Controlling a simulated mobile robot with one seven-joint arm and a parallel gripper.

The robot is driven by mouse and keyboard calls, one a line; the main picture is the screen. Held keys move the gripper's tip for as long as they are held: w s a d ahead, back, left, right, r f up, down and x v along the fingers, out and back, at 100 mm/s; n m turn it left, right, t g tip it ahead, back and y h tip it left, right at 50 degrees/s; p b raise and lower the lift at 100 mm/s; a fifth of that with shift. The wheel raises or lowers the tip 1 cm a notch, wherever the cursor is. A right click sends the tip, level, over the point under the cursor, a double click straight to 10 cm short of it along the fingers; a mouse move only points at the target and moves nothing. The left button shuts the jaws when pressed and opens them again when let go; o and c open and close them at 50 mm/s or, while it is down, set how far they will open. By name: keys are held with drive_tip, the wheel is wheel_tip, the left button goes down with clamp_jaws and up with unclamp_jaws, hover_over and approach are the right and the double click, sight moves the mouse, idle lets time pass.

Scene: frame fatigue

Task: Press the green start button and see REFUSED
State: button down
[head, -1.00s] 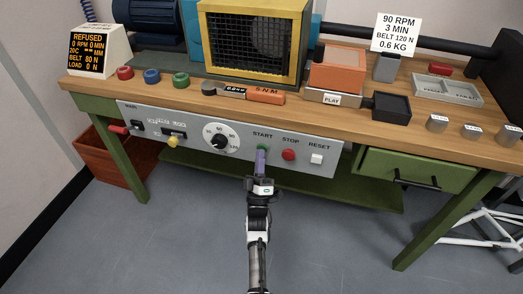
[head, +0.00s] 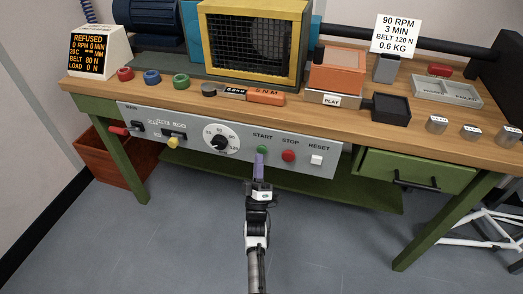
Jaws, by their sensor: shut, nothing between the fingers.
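The display (head: 89,54) at the back left reads REFUSED in orange at the top, with 0 RPM, 0 MIN, BELT 80 N and LOAD 0 N below.
The red stop button (head: 289,155) and white reset button (head: 316,160) are right of START. A dial (head: 219,138) and yellow knob (head: 173,142) are to the left. The wooden bench top (head: 340,118) overhangs the panel. Floor in front is clear.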

drive_tip(key=shift+s+a+p, duration=0.25)
drive_tip(key=shift+s, duration=0.55)
drive_tip(key=shift+s+a+p, duration=0.25)
drive_tip(key=shift+s, duration=0.55)
drive_tip(key=shift+s+a+p, duration=0.25)
drive_tip(key=shift+s, duration=0.55)
